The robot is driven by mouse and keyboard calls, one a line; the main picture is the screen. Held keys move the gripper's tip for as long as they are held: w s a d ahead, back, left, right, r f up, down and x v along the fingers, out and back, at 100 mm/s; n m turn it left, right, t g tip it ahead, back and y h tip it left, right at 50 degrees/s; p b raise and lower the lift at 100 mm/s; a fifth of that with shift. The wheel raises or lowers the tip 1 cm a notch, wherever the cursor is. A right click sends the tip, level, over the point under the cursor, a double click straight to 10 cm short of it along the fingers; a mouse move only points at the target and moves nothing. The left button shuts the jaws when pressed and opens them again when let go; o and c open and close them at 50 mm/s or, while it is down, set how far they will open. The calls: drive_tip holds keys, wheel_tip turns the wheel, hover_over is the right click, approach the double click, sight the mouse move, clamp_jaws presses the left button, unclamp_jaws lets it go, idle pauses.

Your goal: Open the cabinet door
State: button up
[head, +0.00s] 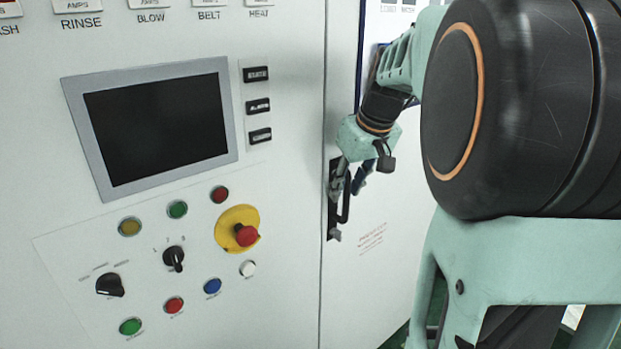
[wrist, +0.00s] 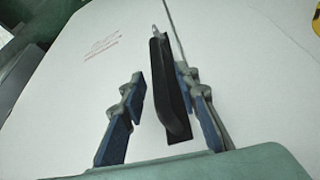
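The cabinet door (head: 372,270) is the white panel right of a vertical seam, and it looks shut. Its black handle (head: 345,205) stands upright near the seam. In the wrist view the handle (wrist: 170,90) lies between the two blue-padded fingers of my gripper (wrist: 160,110). The fingers are spread, with a visible gap to the handle on the left and a narrower one on the right. In the head view my gripper (head: 350,178) is at the upper part of the handle. Contact with the handle cannot be made out.
Left of the seam is a fixed panel with a dark screen (head: 157,130), several coloured buttons and a red emergency stop (head: 246,235) on a yellow disc. Small red print (head: 371,238) is on the door. My arm fills the right side of the head view.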

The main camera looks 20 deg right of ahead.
clamp_jaws()
idle(0.5)
